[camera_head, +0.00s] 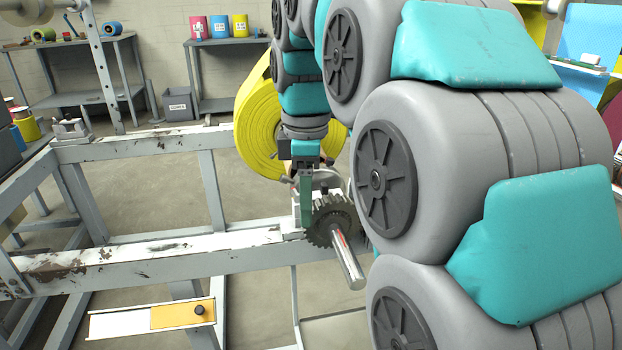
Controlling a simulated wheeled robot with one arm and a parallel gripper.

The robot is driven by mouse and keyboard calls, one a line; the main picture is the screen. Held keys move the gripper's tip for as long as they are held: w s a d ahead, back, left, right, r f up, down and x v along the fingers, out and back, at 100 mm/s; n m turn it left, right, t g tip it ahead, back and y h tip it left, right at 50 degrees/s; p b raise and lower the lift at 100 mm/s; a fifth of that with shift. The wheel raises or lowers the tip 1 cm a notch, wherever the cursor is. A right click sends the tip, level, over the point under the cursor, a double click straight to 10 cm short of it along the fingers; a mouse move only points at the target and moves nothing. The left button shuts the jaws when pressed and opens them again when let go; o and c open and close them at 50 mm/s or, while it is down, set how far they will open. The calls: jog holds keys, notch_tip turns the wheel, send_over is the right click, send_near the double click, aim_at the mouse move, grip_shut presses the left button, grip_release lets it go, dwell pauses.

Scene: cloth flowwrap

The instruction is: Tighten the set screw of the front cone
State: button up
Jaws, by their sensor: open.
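A yellow roll of film (258,128) sits on a shaft (347,262) across the grey frame. A toothed gear (330,222) is on the shaft's near end. Just behind the gear is a pale round part (326,180), which may be the front cone; it is mostly covered. I cannot make out its set screw. My gripper (306,190) points down in front of the roll, beside the pale part and above the frame rail. It is open, with a green finger showing. I cannot tell whether it touches anything.
My arm covers the right half of the view. The worn frame rail (150,262) runs left from the gear. A small white and yellow panel (150,318) with a black knob is low at the front. Workbenches (80,80) and a grey bin (179,104) stand behind.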

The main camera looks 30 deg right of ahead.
jog(key=s+a+f+m, duration=0.4)
jog(key=s+f+m, duration=0.1)
jog(key=s+f, duration=0.2)
jog(key=shift+a+f+g, duration=0.2)
jog(key=shift+a+g, duration=0.15)
jog(key=shift+g, duration=0.05)
